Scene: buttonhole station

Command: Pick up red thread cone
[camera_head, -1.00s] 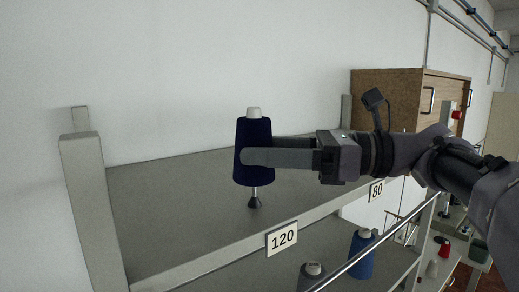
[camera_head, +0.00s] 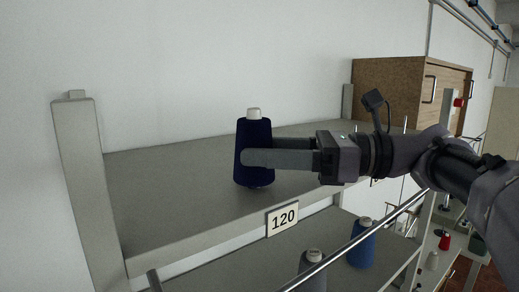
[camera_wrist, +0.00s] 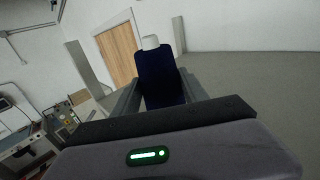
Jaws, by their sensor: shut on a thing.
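My gripper (camera_head: 248,158) is shut on a dark navy thread cone (camera_head: 254,130) with a white tip. The cone is upright in front of the upper shelf surface; I cannot tell whether its base touches the shelf. The wrist view shows the navy cone (camera_wrist: 159,75) between my fingers, with its white top (camera_wrist: 150,42). A small red thread cone (camera_head: 445,242) stands far off at the lower right, well apart from my gripper.
A metal rail (camera_head: 355,240) runs across the front. A wooden cabinet (camera_head: 388,90) stands behind at the right.

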